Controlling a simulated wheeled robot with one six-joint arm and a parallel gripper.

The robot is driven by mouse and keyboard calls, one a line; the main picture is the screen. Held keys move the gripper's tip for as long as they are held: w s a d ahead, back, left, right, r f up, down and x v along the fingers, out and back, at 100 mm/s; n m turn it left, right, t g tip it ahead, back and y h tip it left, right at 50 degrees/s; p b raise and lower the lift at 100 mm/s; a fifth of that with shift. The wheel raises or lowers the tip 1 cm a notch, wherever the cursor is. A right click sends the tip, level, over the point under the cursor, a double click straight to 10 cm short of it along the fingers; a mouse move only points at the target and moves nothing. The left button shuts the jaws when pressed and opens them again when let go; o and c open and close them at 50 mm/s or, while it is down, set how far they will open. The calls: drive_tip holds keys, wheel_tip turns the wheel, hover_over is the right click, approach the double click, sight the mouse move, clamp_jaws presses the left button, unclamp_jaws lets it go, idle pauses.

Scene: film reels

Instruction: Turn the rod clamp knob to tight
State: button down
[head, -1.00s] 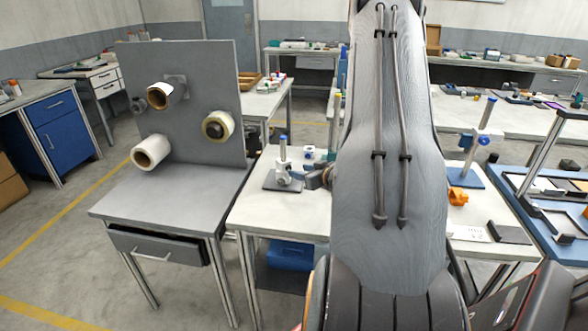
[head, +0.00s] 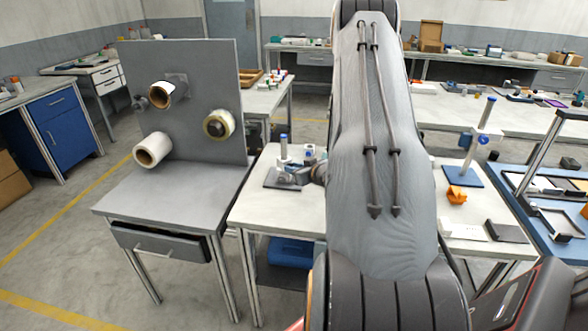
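A small rod stand with a blue-topped upright post (head: 283,150) and a dark base plate (head: 272,184) stands at the left of the white table. My gripper (head: 288,178) reaches in from the right, low at the front of this post. It covers the spot where a clamp knob would show, so I cannot tell whether it touches one. Its fingers are too small to tell open from shut. A second, taller blue-topped rod (head: 483,125) stands at the right, with a blue and white clamp knob (head: 484,140) on it, apart from my gripper.
My arm blocks the middle of the view. At the left, a grey table (head: 165,195) carries an upright panel (head: 200,75) with film reels on pegs. An orange part (head: 456,195) lies before the right rod. A blue bin (head: 290,252) is under the white table (head: 285,213).

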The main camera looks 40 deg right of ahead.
drive_tip(key=shift+m, duration=0.3)
drive_tip(key=shift+d+m+y+p, duration=0.15)
drive_tip(key=shift+m+y+p, duration=0.25)
drive_tip(key=shift+m+y, duration=0.25)
drive_tip(key=shift+d+m+t+y, duration=0.1)
drive_tip(key=shift+m+t+y, duration=0.2)
drive_tip(key=shift+m+y, duration=0.6)
drive_tip(key=shift+m, duration=0.25)
drive_tip(key=c, duration=1.6)
unclamp_jaws()
drive_tip(key=shift+o, duration=0.2)
drive_tip(key=shift+s, duration=0.1)
drive_tip(key=a+b+v, duration=0.1)
drive_tip(key=b+v, duration=0.1)
drive_tip(key=v, duration=0.5)
drive_tip(key=shift+s+d, duration=0.3)
drive_tip(key=shift+d, duration=0.25)
